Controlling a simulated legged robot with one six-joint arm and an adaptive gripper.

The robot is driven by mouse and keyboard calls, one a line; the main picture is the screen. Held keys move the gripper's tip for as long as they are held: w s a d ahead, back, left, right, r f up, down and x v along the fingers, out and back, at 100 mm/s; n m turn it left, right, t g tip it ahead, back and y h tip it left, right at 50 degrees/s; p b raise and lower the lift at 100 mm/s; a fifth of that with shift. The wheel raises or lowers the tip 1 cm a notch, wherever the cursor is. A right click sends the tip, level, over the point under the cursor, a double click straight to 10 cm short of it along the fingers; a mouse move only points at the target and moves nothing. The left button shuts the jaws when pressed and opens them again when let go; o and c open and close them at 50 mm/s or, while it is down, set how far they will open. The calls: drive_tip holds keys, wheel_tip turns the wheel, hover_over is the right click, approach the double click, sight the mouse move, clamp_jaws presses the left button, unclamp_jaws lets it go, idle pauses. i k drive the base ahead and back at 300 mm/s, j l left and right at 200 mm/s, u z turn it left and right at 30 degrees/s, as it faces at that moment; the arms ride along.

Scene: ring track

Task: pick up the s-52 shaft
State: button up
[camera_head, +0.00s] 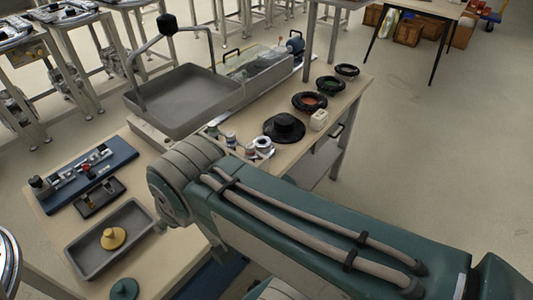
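No part in view can be told for certain as the s-52 shaft; labels are too small to read. A blue fixture (63,190) on the left of the bench holds small metallic and red parts. A small dark holder (99,198) with short pieces sits in front of it. A grey tray (85,263) nearer me holds a yellow flanged piece (113,238) with an upright stub. A green piece (124,289) lies at the bottom edge. My teal arm crosses the lower right and hides part of the bench. My gripper is not in view.
A large grey pan (185,104) with a bent handle stands mid-bench. Behind my arm are small spools (262,146), a black flanged disc (284,128), a white block (319,120) and several dark rings (309,102). Open floor (430,130) lies to the right.

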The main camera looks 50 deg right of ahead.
sight(251, 153)
drive_tip(key=l+z, duration=0.1)
drive_tip(key=z, duration=0.25)
drive_tip(key=k+l+z, duration=0.1)
drive_tip(key=z, duration=0.25)
drive_tip(key=l+z, duration=0.2)
drive_tip(key=z, duration=0.15)
drive_tip(key=i+l+u, duration=0.4)
drive_tip(key=k+l, duration=0.05)
